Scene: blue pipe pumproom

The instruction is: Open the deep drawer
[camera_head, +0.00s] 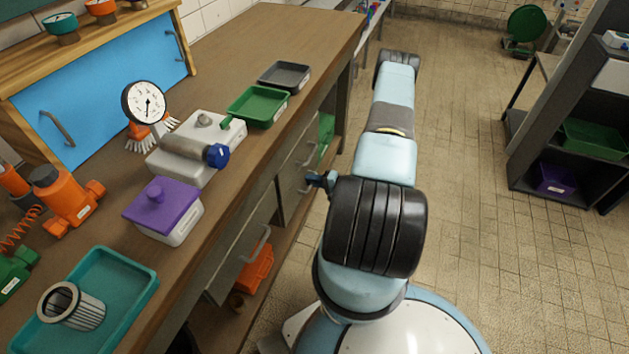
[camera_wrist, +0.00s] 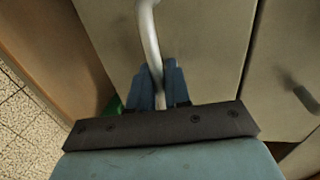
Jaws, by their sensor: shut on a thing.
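My gripper (camera_wrist: 160,84) is shut on a curved metal handle (camera_wrist: 150,38) in the wrist view, with one blue finger on each side of the bar. The handle is on a wide grey-beige drawer front (camera_wrist: 207,45), which I take to be the deep drawer. In the head view my gripper (camera_head: 319,180) is at the bench front beside the grey drawer fronts (camera_head: 296,172); my arm is to its right. No clear gap shows around the held front. The drawer's inside is hidden.
Another front with a handle (camera_wrist: 306,98) lies right of a seam in the wrist view. The bench top (camera_head: 300,40) holds a green tray (camera_head: 257,106), a gauge (camera_head: 145,102) and a purple-lidded box (camera_head: 163,208). Tiled floor (camera_head: 470,240) is open right of my arm; dark shelves (camera_head: 535,135) stand farther right.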

